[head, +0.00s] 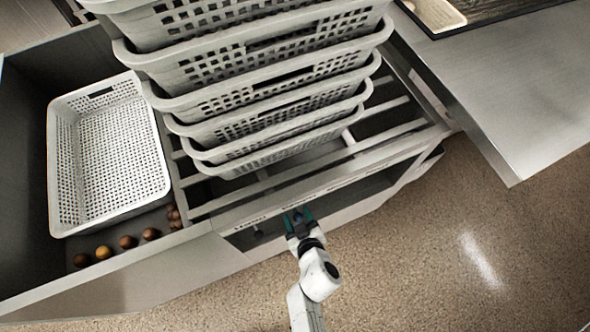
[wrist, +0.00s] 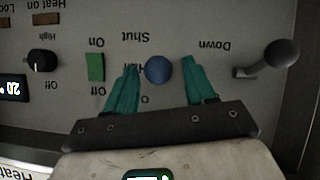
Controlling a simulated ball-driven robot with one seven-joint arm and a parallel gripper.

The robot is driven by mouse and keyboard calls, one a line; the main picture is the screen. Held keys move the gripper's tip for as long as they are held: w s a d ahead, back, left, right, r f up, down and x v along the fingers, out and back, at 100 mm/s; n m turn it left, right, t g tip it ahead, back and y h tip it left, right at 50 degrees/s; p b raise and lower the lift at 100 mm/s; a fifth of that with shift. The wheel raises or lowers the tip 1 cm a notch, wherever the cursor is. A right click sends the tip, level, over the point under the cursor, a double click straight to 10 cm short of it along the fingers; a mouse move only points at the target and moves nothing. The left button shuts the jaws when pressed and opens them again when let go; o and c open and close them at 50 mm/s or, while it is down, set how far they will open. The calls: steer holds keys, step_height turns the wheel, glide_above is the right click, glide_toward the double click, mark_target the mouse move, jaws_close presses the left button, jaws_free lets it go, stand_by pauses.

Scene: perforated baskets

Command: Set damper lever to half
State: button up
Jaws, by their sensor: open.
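The damper lever shows as a blue ball knob (wrist: 158,70) in the wrist view, on a grey panel whose lettering appears upside down. "Shut" stands above the knob; a word beginning "Ha" is partly hidden behind it, and a letter "O" shows lower down. The lever's shaft is hidden, so its exact setting cannot be told. My gripper (wrist: 159,68) is open, with one teal finger on each side of the knob and visible gaps between. In the head view my gripper (head: 298,214) reaches to the panel under the basket stack.
On the same panel are a grey ball lever (wrist: 282,54) by "Down", a green switch (wrist: 95,67) and a black dial (wrist: 42,61). Stacked perforated baskets (head: 265,75) stand above. A white basket (head: 108,150) and several brown balls (head: 127,242) lie in the left basin.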

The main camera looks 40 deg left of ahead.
mark_target(298, 217)
steer(key=p+v, duration=0.3)
steer(key=v, duration=0.2)
steer(key=shift+r, duration=0.2)
steer(key=shift+s+d+r, duration=0.1)
steer(key=shift+s+d, duration=0.15)
steer(key=shift+d, duration=0.2)
